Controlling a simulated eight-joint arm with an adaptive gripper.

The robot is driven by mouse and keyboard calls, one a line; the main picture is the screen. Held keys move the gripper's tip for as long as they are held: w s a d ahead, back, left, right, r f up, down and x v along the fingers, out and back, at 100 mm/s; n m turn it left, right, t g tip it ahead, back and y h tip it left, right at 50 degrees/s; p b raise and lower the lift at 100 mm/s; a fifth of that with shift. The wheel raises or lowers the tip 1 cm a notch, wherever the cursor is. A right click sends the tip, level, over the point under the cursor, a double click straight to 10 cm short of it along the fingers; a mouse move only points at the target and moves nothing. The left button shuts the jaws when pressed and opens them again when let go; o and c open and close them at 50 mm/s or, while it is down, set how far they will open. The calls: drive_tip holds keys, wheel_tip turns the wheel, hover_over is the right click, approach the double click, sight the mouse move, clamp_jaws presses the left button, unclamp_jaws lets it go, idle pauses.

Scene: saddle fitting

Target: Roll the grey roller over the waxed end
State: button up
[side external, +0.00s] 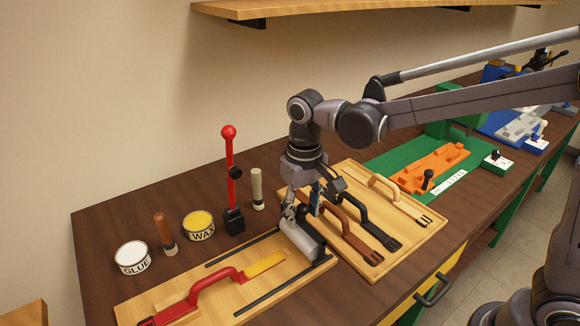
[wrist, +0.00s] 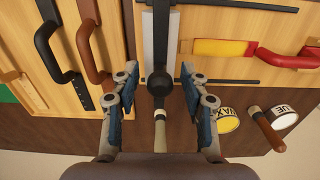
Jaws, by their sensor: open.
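The grey roller (side external: 305,243) lies across the right end of the wooden board, between two dark rails. It also shows in the wrist view (wrist: 148,42), with its black knobbed handle (wrist: 160,83). My gripper (side external: 302,206) is open above the roller. In the wrist view its fingers (wrist: 159,72) stand on either side of the handle, apart from it. The waxed end (side external: 265,264) is a yellow strip on the red strap (side external: 200,292), just left of the roller. In the wrist view the waxed end (wrist: 207,47) is right of the roller, apart from it.
A second board (side external: 408,235) with brown and black straps stands close on the right. Behind are a red-knobbed lever (side external: 231,170), a pale-handled brush (side external: 257,188), a wax tin (side external: 199,224), a glue tin (side external: 132,257) and a brown-handled brush (side external: 163,232). A shelf (side external: 380,8) hangs above.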

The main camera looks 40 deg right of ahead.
drive_tip(key=c, duration=0.9)
drive_tip(key=shift+o, duration=0.2)
drive_tip(key=shift+a, duration=1)
